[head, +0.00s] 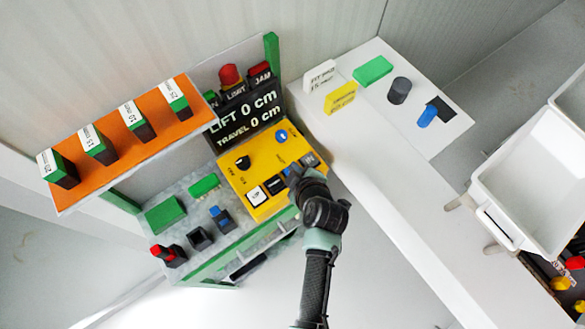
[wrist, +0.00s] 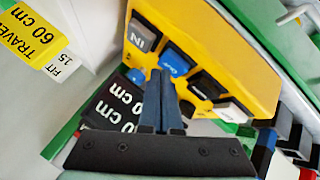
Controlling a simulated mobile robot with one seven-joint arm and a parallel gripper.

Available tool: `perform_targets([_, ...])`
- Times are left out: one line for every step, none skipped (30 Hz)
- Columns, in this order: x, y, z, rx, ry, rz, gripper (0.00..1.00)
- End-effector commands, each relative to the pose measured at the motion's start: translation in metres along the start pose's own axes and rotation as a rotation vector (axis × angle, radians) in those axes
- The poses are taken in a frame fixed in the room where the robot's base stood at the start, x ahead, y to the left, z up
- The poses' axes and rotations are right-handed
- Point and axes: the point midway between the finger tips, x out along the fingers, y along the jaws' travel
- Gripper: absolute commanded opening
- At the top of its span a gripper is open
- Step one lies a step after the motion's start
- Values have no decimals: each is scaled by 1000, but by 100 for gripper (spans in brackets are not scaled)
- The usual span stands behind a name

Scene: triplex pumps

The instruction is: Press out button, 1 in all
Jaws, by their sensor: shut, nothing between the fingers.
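The yellow control panel (head: 262,163) holds a row of square buttons. In the wrist view the row shows a grey IN button (wrist: 141,36), a blue button (wrist: 176,60) with hard-to-read lettering, a black button (wrist: 206,85) and a white button (wrist: 233,109). My gripper (wrist: 162,73) is shut and empty, its tips at the blue button's lower edge in the picture; I cannot tell whether they touch it. In the head view my gripper (head: 292,174) covers the blue button's place, between the black button (head: 276,185) and the IN button (head: 309,160).
A black display (head: 245,118) above the panel reads LIFT 0 cm and TRAVEL 0 cm. A black knob (head: 243,163) and a blue knob (head: 282,136) sit on the panel. An orange shelf (head: 100,168) stands left; a white counter (head: 430,135) with several blocks lies right.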

Motion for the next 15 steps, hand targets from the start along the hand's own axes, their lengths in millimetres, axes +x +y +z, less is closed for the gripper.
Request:
perform_targets([1,-1,1,0,0,0,0])
perform_targets([1,-1,1,0,0,0,0])
perform_targets([1,-1,1,0,0,0,0])
perform_targets([2,-1,1,0,0,0,0])
perform_targets([2,-1,1,0,0,0,0])
perform_targets([2,-2,2,0,0,0,0])
perform_targets([2,-2,2,0,0,0,0])
perform_targets([3,-2,2,0,0,0,0])
perform_targets([3,-2,2,0,0,0,0])
perform_targets([3,-2,2,0,0,0,0])
perform_targets([3,-2,2,0,0,0,0])
perform_targets([4,-3,3,0,0,0,0])
perform_targets([4,-3,3,0,0,0,0])
perform_targets([4,-3,3,0,0,0,0])
perform_targets([4,-3,3,0,0,0,0])
